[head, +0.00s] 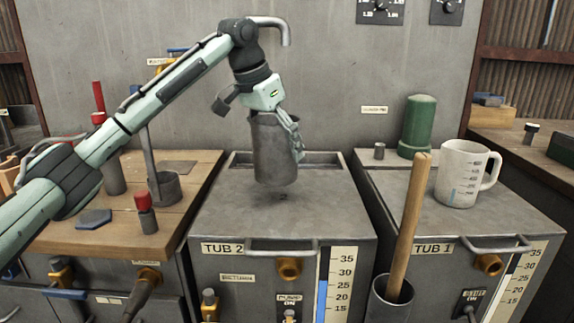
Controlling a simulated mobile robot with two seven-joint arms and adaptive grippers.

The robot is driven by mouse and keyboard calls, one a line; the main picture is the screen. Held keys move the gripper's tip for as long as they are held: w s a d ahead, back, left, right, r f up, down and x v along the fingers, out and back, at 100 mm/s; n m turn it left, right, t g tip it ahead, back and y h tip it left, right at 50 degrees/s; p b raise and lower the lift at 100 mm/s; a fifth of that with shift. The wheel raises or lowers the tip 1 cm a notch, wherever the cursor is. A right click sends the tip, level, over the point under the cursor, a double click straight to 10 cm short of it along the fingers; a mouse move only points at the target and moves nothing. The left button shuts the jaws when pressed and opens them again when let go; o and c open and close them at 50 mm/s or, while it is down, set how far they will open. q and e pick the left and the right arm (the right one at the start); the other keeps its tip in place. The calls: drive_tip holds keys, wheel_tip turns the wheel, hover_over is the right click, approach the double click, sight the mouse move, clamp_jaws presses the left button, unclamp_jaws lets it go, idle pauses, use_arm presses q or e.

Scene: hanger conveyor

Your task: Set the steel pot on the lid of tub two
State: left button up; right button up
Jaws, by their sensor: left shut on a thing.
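The steel pot (274,152) is a grey, upright cylinder in the head view. My left gripper (277,115) is shut on its upper rim, with one finger down the pot's right outer side. The pot hangs over tub two (218,270), and a dark shadow lies on the lid (325,212) below it. The pot's bottom looks a little above the lid. The back of the lid has a recessed slot, partly hidden behind the pot. My right gripper is not in view.
A wooden handle (409,230) rises from a holder between the tubs. A cluttered wooden bench (110,235) is at left. The front of tub two's lid is clear.

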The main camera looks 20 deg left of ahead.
use_arm(q)
drive_tip(key=shift+w+d+f, duration=0.4)
drive_tip(key=shift+w+d, duration=0.15)
drive_tip(key=shift+d, duration=0.15)
drive_tip(key=shift+f, duration=2.05)
drive_tip(key=shift+f, duration=0.1)
drive_tip(key=o, duration=1.8)
drive_tip(key=shift+f, duration=0.1)
drive_tip(key=shift+o, duration=0.2)
drive_tip(key=v, duration=1.2)
